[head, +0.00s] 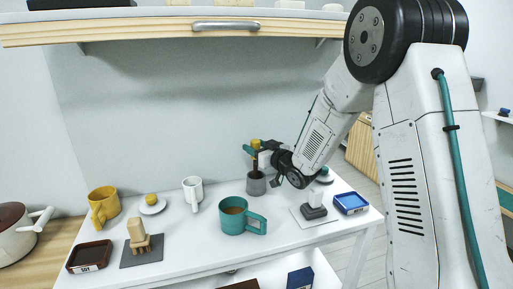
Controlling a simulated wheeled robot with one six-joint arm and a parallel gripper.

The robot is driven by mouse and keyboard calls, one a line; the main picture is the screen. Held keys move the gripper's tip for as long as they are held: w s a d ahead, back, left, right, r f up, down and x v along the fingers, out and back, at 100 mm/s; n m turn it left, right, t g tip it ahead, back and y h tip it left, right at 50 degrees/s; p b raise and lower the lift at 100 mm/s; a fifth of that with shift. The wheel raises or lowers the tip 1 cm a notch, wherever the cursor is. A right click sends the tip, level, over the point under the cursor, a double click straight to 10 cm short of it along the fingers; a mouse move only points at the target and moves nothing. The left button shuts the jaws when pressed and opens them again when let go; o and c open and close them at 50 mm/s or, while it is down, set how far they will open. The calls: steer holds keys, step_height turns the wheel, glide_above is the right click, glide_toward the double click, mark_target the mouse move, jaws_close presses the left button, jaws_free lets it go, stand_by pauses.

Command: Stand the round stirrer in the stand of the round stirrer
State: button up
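My gripper (259,151) is at the back of the white table, above a small grey cup-like holder (256,186). A yellow-topped piece with a thin dark shaft (255,162), possibly the round stirrer, is upright between the fingers. Its lower end meets or passes behind the holder's rim; I cannot tell whether it is inside. The fingers are small and partly hidden, so their grip on it is unclear. I cannot tell for sure that the grey holder is the stirrer's stand.
A white mug (193,191), yellow mug (102,205), wooden block (138,236) and dark tray (89,257) are left. A blue tray (351,203) and grey item (314,208) are right. A shelf (130,27) hangs above.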

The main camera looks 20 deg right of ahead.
steer(key=s+d+r+m+g+h, duration=0.2)
steer(key=s+d+g+h, duration=0.15)
steer(key=s, duration=0.75)
steer(key=s+d+r+m+g+h, duration=0.1)
steer(key=s+d+r+g+h, duration=0.3)
steer(key=s, duration=0.7)
steer(key=s+a+g, duration=0.2)
steer(key=s+g, duration=0.2)
steer(key=s, duration=0.9)
steer(key=s+a+m+g, duration=0.1)
steer(key=s+g, duration=0.3)
steer(key=s, duration=1)
steer(key=shift+a+f+y, duration=0.25)
steer(key=shift+a+y, duration=0.1)
steer(key=shift+a, duration=0.4)
